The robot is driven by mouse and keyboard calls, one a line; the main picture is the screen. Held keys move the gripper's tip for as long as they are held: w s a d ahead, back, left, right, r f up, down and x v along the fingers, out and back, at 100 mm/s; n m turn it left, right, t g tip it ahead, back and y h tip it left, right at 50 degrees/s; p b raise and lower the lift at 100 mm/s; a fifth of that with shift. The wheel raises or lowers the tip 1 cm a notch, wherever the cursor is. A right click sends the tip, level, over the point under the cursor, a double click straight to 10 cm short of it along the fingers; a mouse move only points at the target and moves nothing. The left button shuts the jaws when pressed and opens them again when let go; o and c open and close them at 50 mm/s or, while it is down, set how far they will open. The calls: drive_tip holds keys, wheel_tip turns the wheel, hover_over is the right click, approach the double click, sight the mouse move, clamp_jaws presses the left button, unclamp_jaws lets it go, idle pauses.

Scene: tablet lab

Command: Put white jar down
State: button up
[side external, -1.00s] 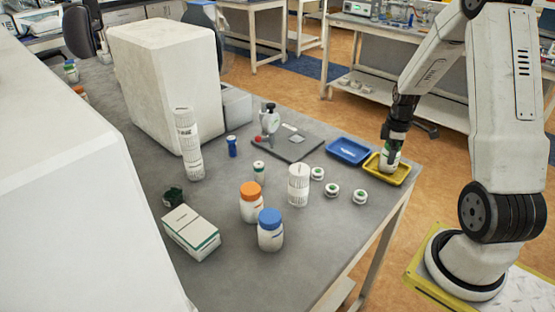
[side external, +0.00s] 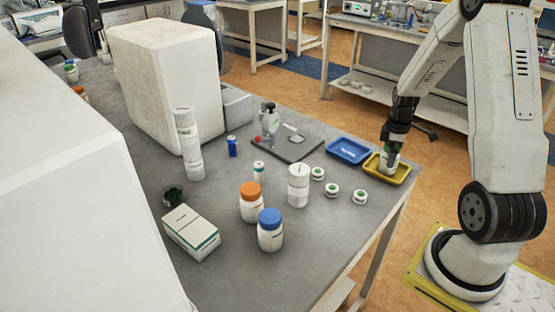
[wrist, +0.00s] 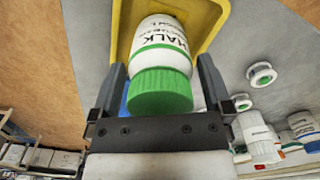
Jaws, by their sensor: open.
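A white jar (side external: 389,167) with a green cap stands in the yellow tray (side external: 402,177) at the right end of the bench. In the wrist view the white jar (wrist: 160,38) shows dark lettering and its green cap (wrist: 160,91), with the yellow tray (wrist: 120,35) under and around it. My gripper (side external: 391,154) is over the tray at the jar. In the wrist view my gripper (wrist: 160,66) is open, with one finger on each side of the jar and a visible gap at the cap. The jar's base is partly hidden.
A blue tray (side external: 349,151) lies beside the yellow one. Several small white round pieces, including one (side external: 359,196), lie in front. A white ribbed container (side external: 298,185), an orange-capped jar (side external: 251,204) and a blue-capped jar (side external: 270,232) stand further left. The bench's right edge is close by.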

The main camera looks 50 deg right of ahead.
wheel_tip(320, 180, up, 12)
drive_tip(key=shift+r, duration=0.1)
idle(0.6)
idle(0.4)
drive_tip(key=w+a+f+m+t, duration=0.1)
drive_tip(key=w+a, duration=0.1)
drive_tip(key=a, duration=0.6)
drive_tip(key=w+a+f+m, duration=0.1)
drive_tip(key=w+a+f, duration=0.15)
drive_tip(key=a, duration=0.45)
drive_tip(key=s+a+f+m, duration=0.1)
drive_tip(key=a, duration=0.6)
drive_tip(key=s+a+f+m+t, duration=0.1)
drive_tip(key=s+a+m, duration=0.1)
drive_tip(key=a, duration=0.6)
drive_tip(key=shift+s+f+t, duration=0.2)
drive_tip(key=shift+s+t, duration=0.05)
drive_tip(key=shift+t, duration=0.05)
